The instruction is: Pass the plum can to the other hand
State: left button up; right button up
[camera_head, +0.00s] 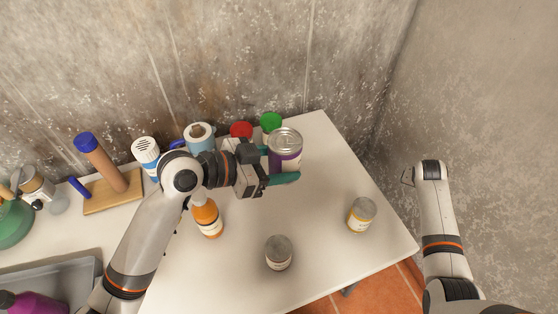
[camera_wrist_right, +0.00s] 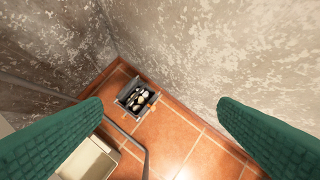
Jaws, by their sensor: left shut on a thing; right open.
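The plum can (camera_head: 285,156), purple with a silver lid, is upright over the back right part of the table in the head view. My left gripper (camera_head: 279,170) is shut on it, with one teal finger across its near side; the other finger is mostly hidden. I cannot tell how far its base is above the table. My right gripper (camera_wrist_right: 160,108) is open and empty in the right wrist view, its teal fingers wide apart over the floor. In the head view my right arm stands off the table's right edge, well apart from the can.
Two small cans, one grey-lidded (camera_head: 279,253) and one yellow-labelled (camera_head: 361,215), stand on the table (camera_head: 325,250). An orange bottle (camera_head: 207,218) is beside my left arm. Red (camera_head: 241,129) and green (camera_head: 271,121) tops show behind the plum can. A crate (camera_wrist_right: 137,97) sits on the floor.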

jog(key=s+d+f+g+h, duration=0.2)
jog(key=s+d+f, duration=0.35)
jog(key=s, duration=0.35)
jog(key=s+d+f+g+h, duration=0.1)
jog(key=s+d+f, duration=0.45)
jog(key=s, duration=0.35)
jog(key=s+f+n+g, duration=0.15)
jog(key=s+f, duration=0.45)
jog(key=s, duration=0.6)
jog(key=s+a+f+n+y, duration=0.2)
jog(key=s+a+f, duration=0.3)
jog(key=a, duration=0.5)
jog(key=s+a+f+n+y, duration=0.2)
jog(key=s+a+f, duration=0.3)
jog(key=a, duration=0.6)
jog(key=s+a+f+n+y, duration=0.3)
jog(key=s+a+f, duration=0.2)
jog(key=a, duration=0.6)
jog(key=s+t, duration=0.1)
jog(key=s, duration=0.1)
jog(key=shift+s, duration=0.3)
